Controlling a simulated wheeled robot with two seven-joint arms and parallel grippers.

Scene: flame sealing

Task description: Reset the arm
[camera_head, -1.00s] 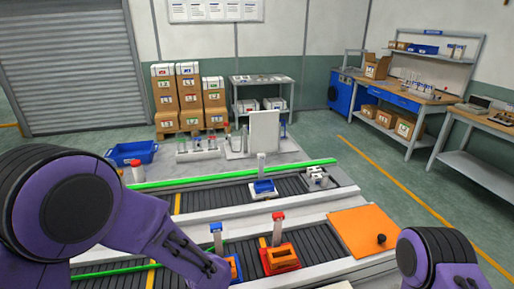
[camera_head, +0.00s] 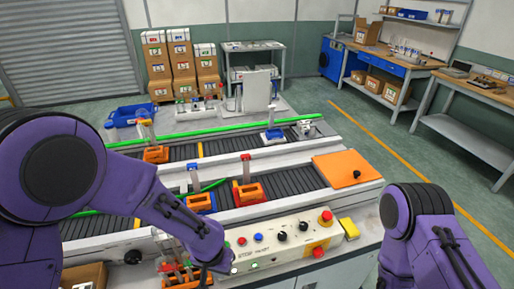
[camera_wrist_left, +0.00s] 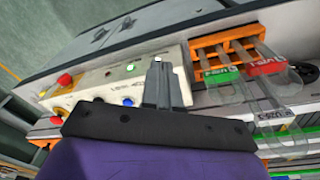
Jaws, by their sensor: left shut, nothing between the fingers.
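My left arm comes in from the left, and its gripper (camera_head: 222,266) is low at the left end of a cream control panel (camera_head: 275,259). In the left wrist view the left gripper (camera_wrist_left: 158,65) has its fingers together, with nothing held. Its tips are close to a lit green button (camera_wrist_left: 130,68) on the panel; I cannot tell whether they touch it. My right arm shows at the lower right, with its gripper out of the picture.
An orange rack (camera_wrist_left: 211,46) with labelled clear tubes stands beside the left gripper. Behind the panel, conveyors carry a red carrier (camera_head: 247,193), a blue carrier (camera_head: 274,134) and others. A red emergency knob (camera_head: 326,217) and an orange plate (camera_head: 336,165) lie to the right.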

